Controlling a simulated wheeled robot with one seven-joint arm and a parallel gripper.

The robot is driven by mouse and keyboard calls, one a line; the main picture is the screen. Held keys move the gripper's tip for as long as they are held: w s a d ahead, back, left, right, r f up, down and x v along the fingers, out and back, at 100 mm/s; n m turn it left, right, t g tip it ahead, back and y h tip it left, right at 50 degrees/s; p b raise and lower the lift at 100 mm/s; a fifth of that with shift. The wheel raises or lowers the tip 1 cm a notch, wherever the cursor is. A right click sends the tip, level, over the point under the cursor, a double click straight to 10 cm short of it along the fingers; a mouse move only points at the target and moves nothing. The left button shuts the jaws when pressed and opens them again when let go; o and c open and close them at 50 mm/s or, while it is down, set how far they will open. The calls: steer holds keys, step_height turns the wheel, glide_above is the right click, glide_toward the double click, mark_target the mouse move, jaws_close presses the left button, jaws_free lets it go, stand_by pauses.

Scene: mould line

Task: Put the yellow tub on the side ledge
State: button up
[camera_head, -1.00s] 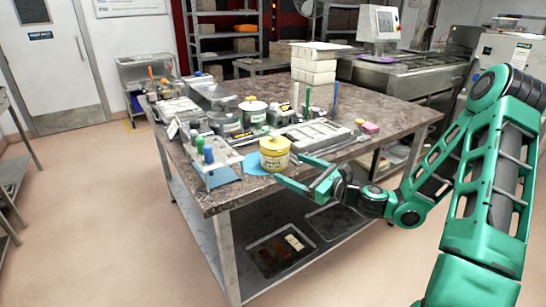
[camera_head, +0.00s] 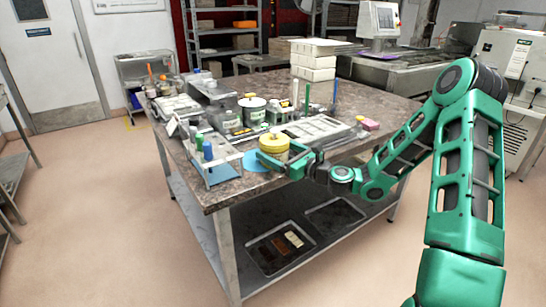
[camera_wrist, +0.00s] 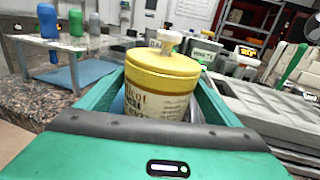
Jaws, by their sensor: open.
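The yellow tub (camera_head: 273,143) has a yellow lid with a pale knob and a cream printed label. It stands upright near the front edge of the marbled worktop (camera_head: 240,193). My gripper (camera_head: 277,155) is open, with its green fingers on either side of the tub. The wrist view shows the tub (camera_wrist: 160,85) between the fingers, its lower part hidden by my gripper. I cannot tell whether the fingers touch it. I cannot tell which surface is the side ledge.
A grey mould tray (camera_head: 318,128) lies behind to the right. A lower shelf holds dark trays (camera_head: 281,250).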

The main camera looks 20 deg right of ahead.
steer(key=shift+w+a, duration=0.25)
steer(key=shift+w, duration=0.2)
steer(key=c, duration=1.3)
